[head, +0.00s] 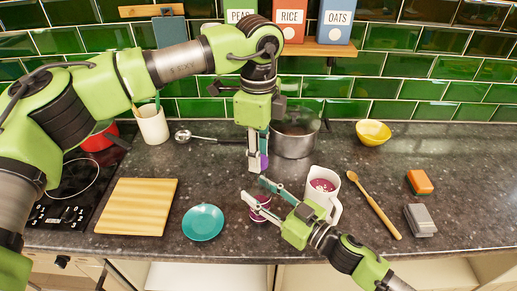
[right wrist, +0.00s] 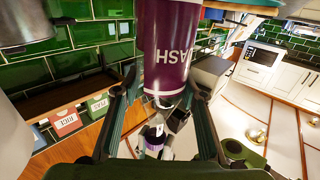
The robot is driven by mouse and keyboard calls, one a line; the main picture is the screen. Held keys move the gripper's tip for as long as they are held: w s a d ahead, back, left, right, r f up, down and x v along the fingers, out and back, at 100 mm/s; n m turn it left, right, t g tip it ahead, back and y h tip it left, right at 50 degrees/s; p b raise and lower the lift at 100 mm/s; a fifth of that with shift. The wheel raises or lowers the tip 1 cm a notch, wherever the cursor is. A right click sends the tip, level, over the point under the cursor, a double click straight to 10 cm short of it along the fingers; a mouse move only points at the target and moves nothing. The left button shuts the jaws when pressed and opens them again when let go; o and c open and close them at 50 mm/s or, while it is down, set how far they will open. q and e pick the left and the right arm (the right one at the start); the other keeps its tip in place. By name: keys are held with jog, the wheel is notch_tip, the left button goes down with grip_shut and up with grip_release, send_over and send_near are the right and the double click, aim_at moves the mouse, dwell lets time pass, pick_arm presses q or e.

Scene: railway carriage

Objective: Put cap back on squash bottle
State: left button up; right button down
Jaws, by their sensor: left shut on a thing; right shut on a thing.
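The squash bottle (head: 260,208) stands near the counter's front edge, and its purple label fills the upper middle of the right wrist view (right wrist: 172,50), which is upside down. My right gripper (head: 258,196) is shut around the bottle from the right, with a finger on each side. My left gripper (head: 259,166) points down above and behind the bottle. It is shut on a small purple cap (head: 264,162). In the right wrist view the cap (right wrist: 155,146) appears beyond the bottle's neck, seemingly apart from it. The bottle's mouth is hard to make out.
A white jug (head: 334,205) of purple drink stands right of the bottle, close to my right gripper. A steel pot (head: 293,142) stands behind. A teal plate (head: 203,223) and a wooden board (head: 137,207) lie left. A wooden spoon (head: 378,210) lies right.

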dwell(0.4)
pick_arm(q)
jog(key=shift+f, duration=0.85)
jog(key=shift+f, duration=0.55)
